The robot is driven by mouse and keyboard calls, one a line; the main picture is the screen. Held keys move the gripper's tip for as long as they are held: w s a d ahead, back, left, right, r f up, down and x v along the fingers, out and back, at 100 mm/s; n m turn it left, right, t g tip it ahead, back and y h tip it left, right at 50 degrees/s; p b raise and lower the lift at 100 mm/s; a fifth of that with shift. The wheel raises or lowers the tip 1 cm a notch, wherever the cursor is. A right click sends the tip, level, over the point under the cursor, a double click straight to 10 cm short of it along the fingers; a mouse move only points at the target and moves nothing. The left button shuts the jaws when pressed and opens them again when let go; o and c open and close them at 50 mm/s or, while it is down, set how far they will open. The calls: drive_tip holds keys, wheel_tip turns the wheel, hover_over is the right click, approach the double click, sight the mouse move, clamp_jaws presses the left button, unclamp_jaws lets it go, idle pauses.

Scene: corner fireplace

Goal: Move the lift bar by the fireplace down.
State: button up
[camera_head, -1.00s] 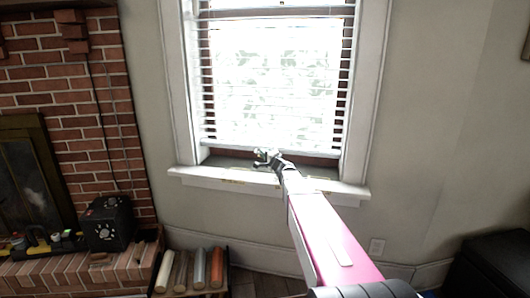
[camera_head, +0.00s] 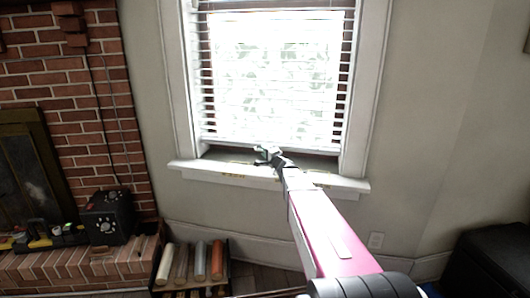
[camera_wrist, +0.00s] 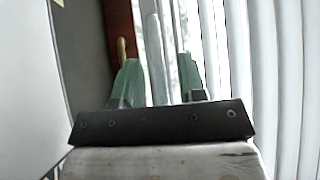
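The lift bar appears to be the white bottom bar (camera_head: 225,143) of the window blind, hanging a little above the sill in the head view. My gripper (camera_head: 266,153) is at that bar, near the middle of the window. In the wrist view, the two green fingers of my gripper (camera_wrist: 160,82) stand apart. A pale upright strip, likely the bar (camera_wrist: 154,50), shows between them with space beside it. I cannot tell whether either finger touches it. The blind slats (camera_wrist: 230,60) fill the right of the wrist view.
The window sill (camera_head: 205,172) juts out just below my gripper. The brick fireplace (camera_head: 95,150) is at left, with a black box (camera_head: 107,218) on its hearth. A rack of coloured rolls (camera_head: 200,262) stands below the window. A dark piece of furniture (camera_head: 490,265) is at lower right.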

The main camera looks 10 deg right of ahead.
drive_tip(key=v, duration=1)
drive_tip(key=shift+s, duration=0.15)
